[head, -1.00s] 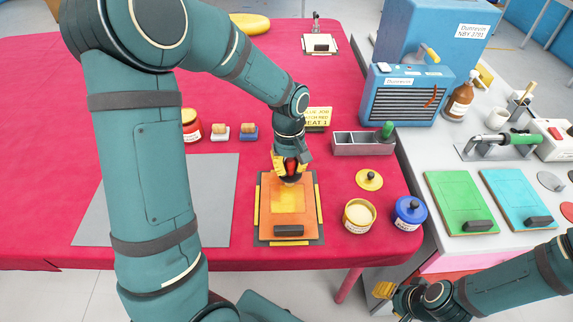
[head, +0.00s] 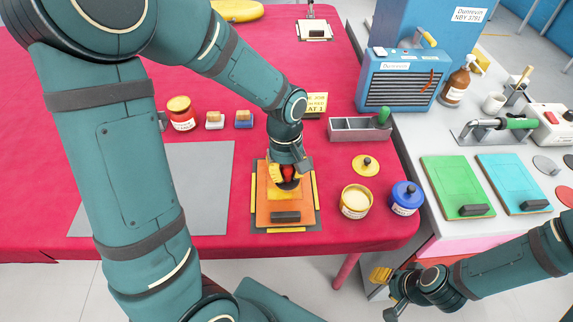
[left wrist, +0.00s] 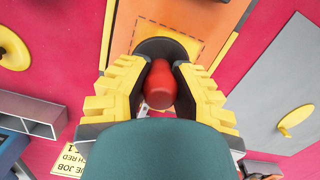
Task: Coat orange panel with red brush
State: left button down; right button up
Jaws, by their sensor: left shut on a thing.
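The orange panel (head: 270,211) lies on a dark board with yellow edge strips near the front of the red table. A dark block (head: 285,217) rests on its near end. My left gripper (head: 287,176) is over the panel's far part, shut on the red brush (left wrist: 160,85). In the left wrist view the brush's red handle stands between the yellow fingers, above a round dark base at the panel (left wrist: 190,18). A dashed rectangle shows on the panel beside it. Whether the base touches the panel is hard to tell. My right gripper (head: 385,290) is off the table's front right; its jaws are unclear.
Right of the panel stand an open yellow tin (head: 356,201), its lid (head: 366,166) and a blue tin (head: 405,198). A grey tray (head: 360,130) is behind them. A grey sheet (head: 205,190) lies left. Green (head: 455,185) and cyan (head: 513,182) panels lie on the side bench.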

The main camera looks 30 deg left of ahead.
pick_arm(q)
jog(key=shift+s+d, duration=0.5)
jog(key=shift+s, duration=0.25)
jog(key=shift+s+d, duration=0.45)
jog(key=shift+s, duration=0.3)
jog(key=shift+w+d, duration=0.35)
jog(key=shift+d, duration=0.2)
jog(key=shift+w+a+p, duration=0.3)
jog(key=shift+w+a, duration=0.55)
jog(key=shift+w, duration=0.55)
jog(key=shift+w+a+p, duration=0.25)
jog(key=shift+w+a, duration=0.6)
jog(key=shift+w, duration=0.5)
jog(key=shift+w+a+p, duration=0.3)
jog(key=shift+w+a, duration=0.55)
jog(key=shift+w, duration=0.55)
jog(key=shift+r, duration=0.15)
jog(key=shift+r+p, duration=2.45)
jog(key=shift+r, duration=0.5)
notch_tip(320, 180, up, 3)
jog(key=shift+p, duration=1.2)
